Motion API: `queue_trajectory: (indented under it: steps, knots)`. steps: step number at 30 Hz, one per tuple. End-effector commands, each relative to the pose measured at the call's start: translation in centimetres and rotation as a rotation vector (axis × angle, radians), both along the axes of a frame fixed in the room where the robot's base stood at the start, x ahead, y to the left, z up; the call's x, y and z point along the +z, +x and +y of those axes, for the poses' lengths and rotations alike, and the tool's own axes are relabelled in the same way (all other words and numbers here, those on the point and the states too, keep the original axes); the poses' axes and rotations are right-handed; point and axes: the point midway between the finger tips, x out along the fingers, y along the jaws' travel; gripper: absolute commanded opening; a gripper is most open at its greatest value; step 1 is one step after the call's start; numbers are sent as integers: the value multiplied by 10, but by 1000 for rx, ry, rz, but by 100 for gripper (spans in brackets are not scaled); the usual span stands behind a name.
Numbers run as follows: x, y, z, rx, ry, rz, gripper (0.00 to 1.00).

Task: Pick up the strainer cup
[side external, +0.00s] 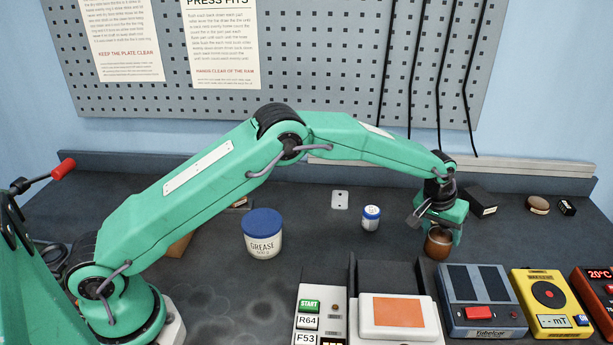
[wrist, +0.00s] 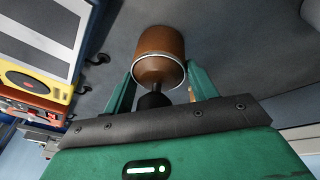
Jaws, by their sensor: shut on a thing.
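The strainer cup (side external: 438,244), as the only cup-like thing here, is a small copper-brown cylinder below my gripper (side external: 438,232), behind the row of devices. In the wrist view the brown cup (wrist: 160,52) shows a pale metal rim facing the camera and a dark knob in front of it. My gripper (wrist: 153,85) is shut on the cup, with a green finger on each side. The jaws hide part of its side. I cannot tell whether its base touches the bench.
A blue-grey device (side external: 480,300), a yellow meter (side external: 549,303) and a white unit with an orange panel (side external: 398,317) line the front. A black box (side external: 481,203) lies behind right.

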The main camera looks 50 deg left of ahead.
Motion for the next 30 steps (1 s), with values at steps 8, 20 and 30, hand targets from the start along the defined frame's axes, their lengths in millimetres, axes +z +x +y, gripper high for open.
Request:
queue_trajectory:
  steps: [8,20,30]
  knots:
    - [19,1,0,0,-2,-5,30]
    - [61,-23,-21,-7,-12,0,30]
    - [94,-67,-58,-13,-33,11,30]
